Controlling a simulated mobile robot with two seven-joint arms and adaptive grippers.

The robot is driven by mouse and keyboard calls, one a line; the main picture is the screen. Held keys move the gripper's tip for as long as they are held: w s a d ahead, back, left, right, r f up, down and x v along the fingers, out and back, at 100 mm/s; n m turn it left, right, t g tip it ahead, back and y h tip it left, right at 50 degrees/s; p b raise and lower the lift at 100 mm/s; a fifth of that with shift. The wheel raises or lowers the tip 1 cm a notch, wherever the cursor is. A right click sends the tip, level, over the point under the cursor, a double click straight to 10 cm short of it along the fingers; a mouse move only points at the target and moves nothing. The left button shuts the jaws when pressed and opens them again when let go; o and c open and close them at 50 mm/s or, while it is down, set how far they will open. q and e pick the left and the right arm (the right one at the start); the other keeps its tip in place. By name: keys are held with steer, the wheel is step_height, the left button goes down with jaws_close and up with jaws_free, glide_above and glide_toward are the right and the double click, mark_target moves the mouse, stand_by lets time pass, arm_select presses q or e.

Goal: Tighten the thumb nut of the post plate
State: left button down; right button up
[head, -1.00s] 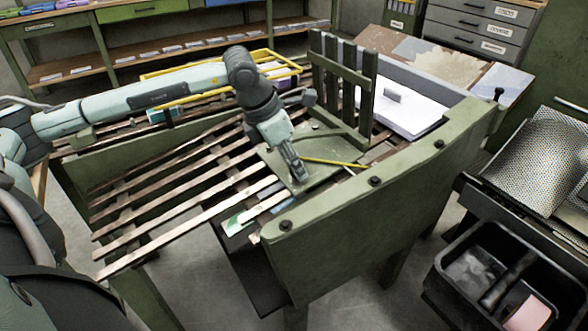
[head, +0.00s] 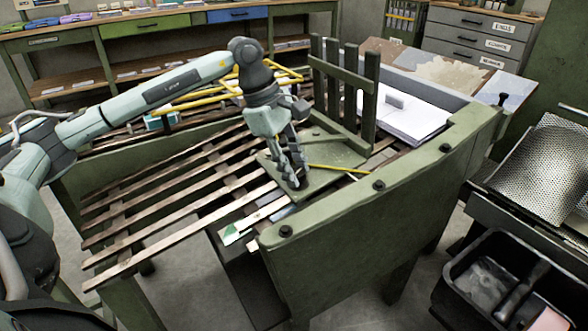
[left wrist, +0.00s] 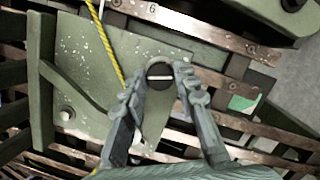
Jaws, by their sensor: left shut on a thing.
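The post plate (head: 336,158) is a green, paint-flecked plate lying on the slatted rack, with upright green posts (head: 345,85) at its far side. In the left wrist view the plate (left wrist: 85,50) fills the left and middle. My left gripper (head: 292,184) points down at the plate's near corner. Its fingertips (left wrist: 160,76) are shut on the thumb nut (left wrist: 160,70), a dark round knob with a pale line across it. The fingers hide the nut in the head view. My right gripper is out of view.
A yellow cord (head: 340,168) runs over the plate close to the left gripper. Wooden slats (head: 170,215) spread to the left. A green beam with dark bolts (head: 379,185) stands on the near right. A paper stack (head: 405,122) lies behind it.

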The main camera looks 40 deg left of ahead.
arm_select(q)
steer(key=shift+w+m+g, duration=0.1)
steer(key=shift+m+g, duration=0.4)
steer(key=shift+m, duration=1.5)
steer(key=c, duration=1.2)
jaws_free()
steer(key=v, duration=1.2)
steer(key=shift+d, duration=0.1)
